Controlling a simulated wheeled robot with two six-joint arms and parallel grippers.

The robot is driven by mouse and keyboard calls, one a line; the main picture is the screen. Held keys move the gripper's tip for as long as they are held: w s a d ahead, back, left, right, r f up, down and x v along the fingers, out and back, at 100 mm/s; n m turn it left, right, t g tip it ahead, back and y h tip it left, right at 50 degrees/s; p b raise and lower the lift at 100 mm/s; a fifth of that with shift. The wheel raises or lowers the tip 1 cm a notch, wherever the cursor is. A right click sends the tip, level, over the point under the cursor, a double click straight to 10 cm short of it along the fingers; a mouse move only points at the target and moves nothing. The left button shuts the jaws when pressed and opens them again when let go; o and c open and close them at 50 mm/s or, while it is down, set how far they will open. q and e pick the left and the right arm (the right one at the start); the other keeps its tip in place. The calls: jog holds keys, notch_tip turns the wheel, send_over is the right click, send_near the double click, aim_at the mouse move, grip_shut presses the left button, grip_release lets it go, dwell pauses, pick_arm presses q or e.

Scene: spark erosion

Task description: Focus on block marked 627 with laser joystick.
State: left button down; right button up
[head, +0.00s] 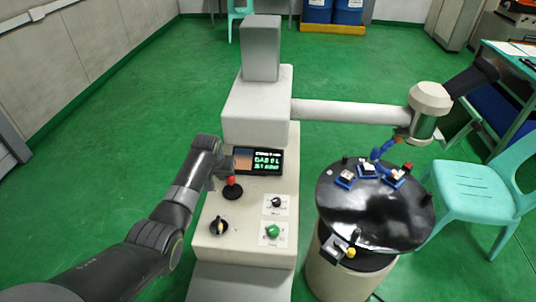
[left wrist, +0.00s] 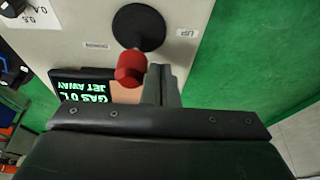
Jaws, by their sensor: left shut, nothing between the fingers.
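The joystick has a red knob (head: 231,181) on a round black base (head: 233,193), on the sloped panel of the pale machine. My left gripper (head: 225,172) is at the knob and shut, with nothing between its fingers. In the left wrist view the fingertips (left wrist: 163,75) are right beside the red knob (left wrist: 131,68); I cannot tell whether they touch. Small pale blocks in blue holders sit on a black round drum top: one at left (head: 344,179), one in the middle (head: 367,170), one at right (head: 395,178). Their numbers are too small to read.
A screen (head: 258,161) reads "GAS 0 L, JET AWAY". Below are a small black knob (head: 276,202), a green knob (head: 272,231) and a black selector (head: 219,225). A pale arm (head: 348,111) carries the head (head: 428,100) over the drum (head: 375,210). A chair (head: 475,190) stands at right.

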pick_arm(q)
jog(key=shift+s+d, duration=0.1)
jog(key=shift+d, duration=1)
dwell(1.9)
jog(key=shift+a, duration=0.1)
dwell(1.2)
jog(key=shift+a+r+p, duration=0.1)
jog(key=shift+a+p, duration=0.55)
jog(key=shift+a, duration=0.8)
notch_tip(320, 180, up, 7)
jog(key=p, duration=0.7)
